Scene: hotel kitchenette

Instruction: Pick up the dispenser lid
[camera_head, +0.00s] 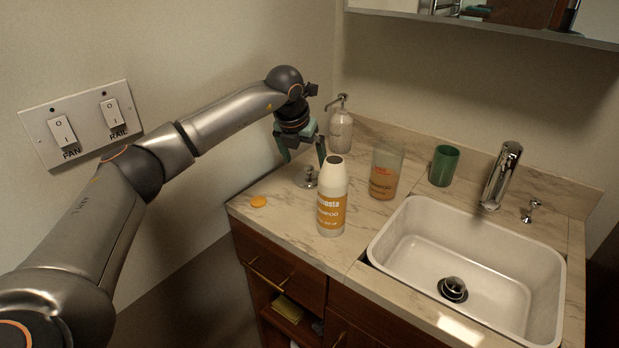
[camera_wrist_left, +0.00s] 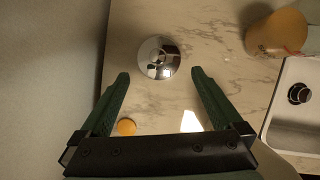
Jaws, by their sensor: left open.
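The dispenser lid (camera_head: 307,178) is a small shiny metal piece standing on the marble counter, close to the left wall end. In the left wrist view the lid (camera_wrist_left: 159,57) looks round and chrome, just beyond the fingertips and between their lines. My left gripper (camera_head: 302,153) is open with its fingers pointing down above the lid. The left wrist view shows nothing between the fingers (camera_wrist_left: 160,74). A clear container with orange liquid and a label (camera_head: 386,172) stands to the right of the lid. My right gripper does not show.
A white shampoo bottle (camera_head: 332,197) stands near the lid, toward the front edge. An orange cap (camera_head: 258,201) lies at the left. A pump bottle (camera_head: 340,130) stands behind, a green cup (camera_head: 443,165) farther right. The sink (camera_head: 400,235) is at the right.

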